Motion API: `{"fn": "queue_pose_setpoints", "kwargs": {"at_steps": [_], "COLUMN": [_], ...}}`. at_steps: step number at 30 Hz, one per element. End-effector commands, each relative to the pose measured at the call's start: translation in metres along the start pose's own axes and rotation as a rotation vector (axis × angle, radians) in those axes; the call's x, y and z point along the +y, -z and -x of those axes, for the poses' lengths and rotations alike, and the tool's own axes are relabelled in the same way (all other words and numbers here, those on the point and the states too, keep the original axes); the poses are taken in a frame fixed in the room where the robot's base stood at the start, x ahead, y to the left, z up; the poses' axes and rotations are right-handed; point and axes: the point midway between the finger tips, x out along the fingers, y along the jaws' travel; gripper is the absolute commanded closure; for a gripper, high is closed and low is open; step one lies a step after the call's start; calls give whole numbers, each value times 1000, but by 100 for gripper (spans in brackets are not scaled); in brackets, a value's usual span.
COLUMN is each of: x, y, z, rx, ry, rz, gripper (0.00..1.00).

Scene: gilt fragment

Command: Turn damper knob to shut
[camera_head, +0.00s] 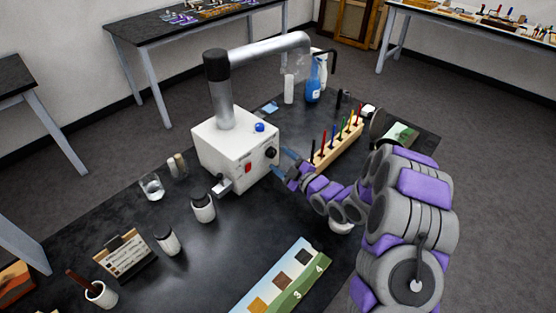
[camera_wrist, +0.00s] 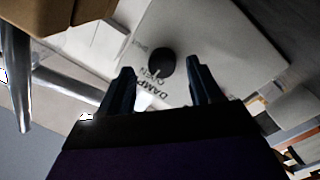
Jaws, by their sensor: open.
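The black round damper knob (camera_head: 271,153) sits on the right-hand face of a white box (camera_head: 228,142). In the wrist view the knob (camera_wrist: 161,62) lies between and just beyond my two dark fingertips. Lettering beside it reads DAMPER and OPEN, and another word at its upper left is too small to read surely. A pale mark on the knob's edge seems to face OPEN. My gripper (camera_head: 285,164) is open in front of that face, and it also shows in the wrist view (camera_wrist: 160,72). The fingers look apart from the knob; contact cannot be told.
A red switch (camera_head: 249,168) is on the same face, a blue button (camera_head: 260,127) on top. A grey duct arm (camera_head: 262,50) rises from the box. A wooden rack (camera_head: 338,146) of coloured tools stands close to my gripper. Jars (camera_head: 203,208) stand at the front left.

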Motion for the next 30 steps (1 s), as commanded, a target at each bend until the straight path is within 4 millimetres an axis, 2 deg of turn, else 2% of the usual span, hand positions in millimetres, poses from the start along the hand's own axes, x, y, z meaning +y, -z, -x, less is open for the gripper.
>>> {"fn": "queue_pose_setpoints", "kwargs": {"at_steps": [3,6,17,30], "x": [-1,-1,0,-1], "y": [2,2,1,2], "z": [-14,-19,-21,-22], "rx": [4,2,1,0], "ry": [0,0,0,0], "rz": [5,4,1,2], "gripper": [36,36,36,78]}}
